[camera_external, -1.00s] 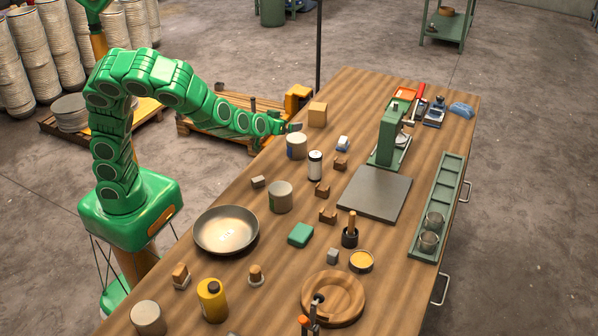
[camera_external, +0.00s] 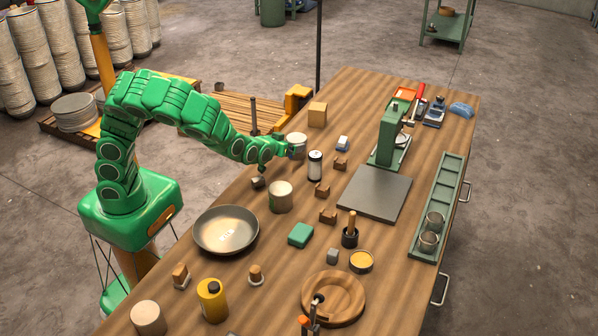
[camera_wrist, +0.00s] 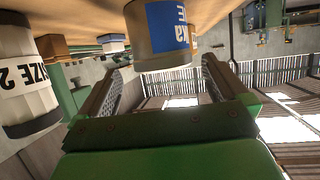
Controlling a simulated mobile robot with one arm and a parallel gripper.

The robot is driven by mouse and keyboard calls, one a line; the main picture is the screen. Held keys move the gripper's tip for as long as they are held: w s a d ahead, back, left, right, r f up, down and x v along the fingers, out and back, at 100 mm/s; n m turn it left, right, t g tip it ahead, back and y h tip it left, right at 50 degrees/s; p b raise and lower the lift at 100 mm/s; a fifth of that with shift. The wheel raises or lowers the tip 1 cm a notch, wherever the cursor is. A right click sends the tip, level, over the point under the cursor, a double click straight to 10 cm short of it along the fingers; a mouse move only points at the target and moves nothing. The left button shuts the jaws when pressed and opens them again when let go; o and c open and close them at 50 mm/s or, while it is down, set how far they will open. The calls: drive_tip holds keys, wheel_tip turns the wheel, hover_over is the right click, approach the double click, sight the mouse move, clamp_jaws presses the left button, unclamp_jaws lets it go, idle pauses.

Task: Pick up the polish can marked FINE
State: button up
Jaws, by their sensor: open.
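A pale can with a blue label (camera_wrist: 158,40) is just ahead of my open gripper (camera_wrist: 165,72), close to the fingertips and roughly between them in the wrist view. The picture there is upside down and only part of the lettering shows; I cannot read FINE on it. In the external view this can (camera_external: 297,143) stands upright at the table's left edge, with my gripper (camera_external: 284,149) at its left side. Other similar cans stand nearer: one in the middle (camera_external: 281,197) and one at the front left (camera_external: 148,318). Their markings are not legible.
A wide metal bowl (camera_external: 226,231) and wooden blocks (camera_external: 322,190) are nearer.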

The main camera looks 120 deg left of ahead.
sight(293, 140)
drive_tip(key=shift+s+x, duration=0.2)
drive_tip(key=shift+x, duration=2.65)
drive_tip(key=shift+w+r, duration=0.1)
drive_tip(key=shift+w, duration=0.05)
drive_tip(key=c, duration=1)
drive_tip(key=shift+r, duration=0.1)
